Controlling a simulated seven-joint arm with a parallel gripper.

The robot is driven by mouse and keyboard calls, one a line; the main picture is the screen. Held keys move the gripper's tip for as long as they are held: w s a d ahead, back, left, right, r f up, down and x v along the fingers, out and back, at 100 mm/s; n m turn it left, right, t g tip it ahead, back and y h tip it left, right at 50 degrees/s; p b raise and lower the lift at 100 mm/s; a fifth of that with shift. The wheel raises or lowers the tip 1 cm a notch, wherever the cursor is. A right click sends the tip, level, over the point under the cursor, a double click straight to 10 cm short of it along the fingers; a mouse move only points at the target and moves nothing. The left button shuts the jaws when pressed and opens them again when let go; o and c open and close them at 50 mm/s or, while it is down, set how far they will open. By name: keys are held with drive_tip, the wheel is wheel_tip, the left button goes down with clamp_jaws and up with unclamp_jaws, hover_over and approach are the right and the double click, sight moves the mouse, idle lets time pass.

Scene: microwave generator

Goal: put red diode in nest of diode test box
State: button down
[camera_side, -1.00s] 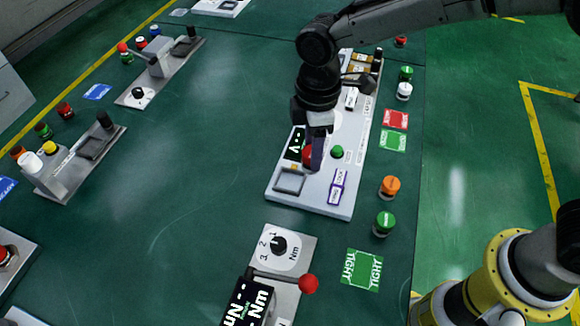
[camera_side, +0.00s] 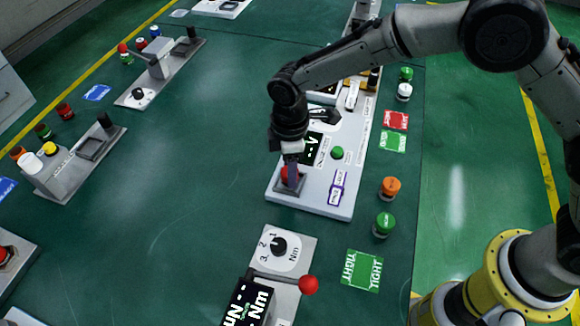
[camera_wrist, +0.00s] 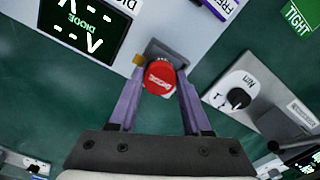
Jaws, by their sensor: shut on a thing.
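The red diode (camera_wrist: 159,77) is a round red cap between the two purple fingers of my gripper (camera_wrist: 155,95) in the wrist view. My gripper (camera_side: 291,181) is shut on the red diode (camera_side: 287,172), over the square grey nest (camera_side: 280,189) at the near left corner of the diode test box (camera_side: 318,202). The nest also shows in the wrist view (camera_wrist: 178,50), partly hidden behind the diode. I cannot tell whether the diode is seated in it or just above it. The box's display (camera_side: 312,149) is lit and reads "DIODE" in the wrist view.
A torque unit with a dial (camera_side: 279,246) and a red-knobbed lever (camera_side: 307,285) stands just in front of the box. Orange (camera_side: 390,187) and green (camera_side: 384,223) knobs stand to its right.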

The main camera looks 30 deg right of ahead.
drive_tip(key=shift+f, duration=0.15)
drive_tip(key=shift+c, duration=1.8)
unclamp_jaws()
wheel_tip(320, 180, up, 12)
drive_tip(key=shift+r, duration=0.2)
